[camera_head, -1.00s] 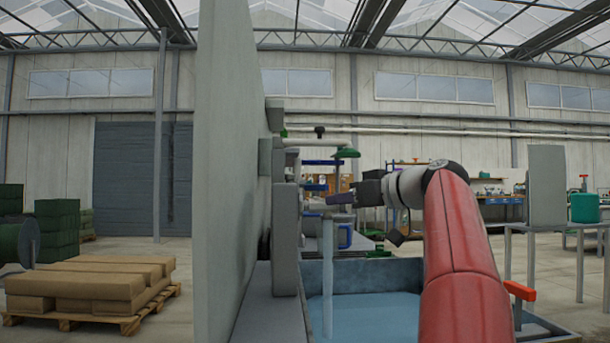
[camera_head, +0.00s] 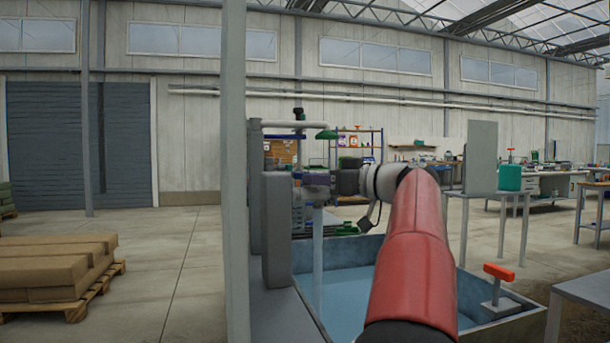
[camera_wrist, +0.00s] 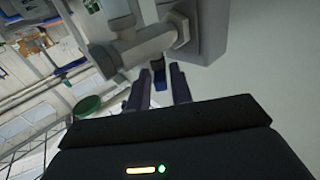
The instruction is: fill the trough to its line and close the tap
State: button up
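The trough (camera_head: 375,250) is a blue-grey tank with pale blue water (camera_head: 345,292) in it. Its fill line cannot be made out. A stream of water (camera_head: 318,245) falls into it from the grey tap (camera_head: 298,205) at the panel. My gripper (camera_head: 316,179) is at the tap, above the stream. In the wrist view, its two dark purple fingers (camera_wrist: 160,82) are apart, with a small blue piece, seemingly the tap's handle (camera_wrist: 158,70), between their tips. A gap shows between the fingers; contact with the blue piece cannot be told. The tap's grey body (camera_wrist: 145,45) is just beyond.
A tall grey panel (camera_head: 236,200) stands left of the tap. A red-handled fitting (camera_head: 498,272) is at the trough's right corner. A green round part (camera_head: 326,134) hangs above. Loaded pallet (camera_head: 75,300) is at left; tables are at right. Floor between pallet and panel is clear.

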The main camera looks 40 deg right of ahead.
aim_at(295, 177)
jog(key=shift+w+a, duration=0.15)
jog(key=shift+w, duration=0.65)
jog(key=shift+w+a, duration=0.1)
jog(key=shift+w, duration=0.65)
jog(key=shift+c, duration=0.4)
grip_shut()
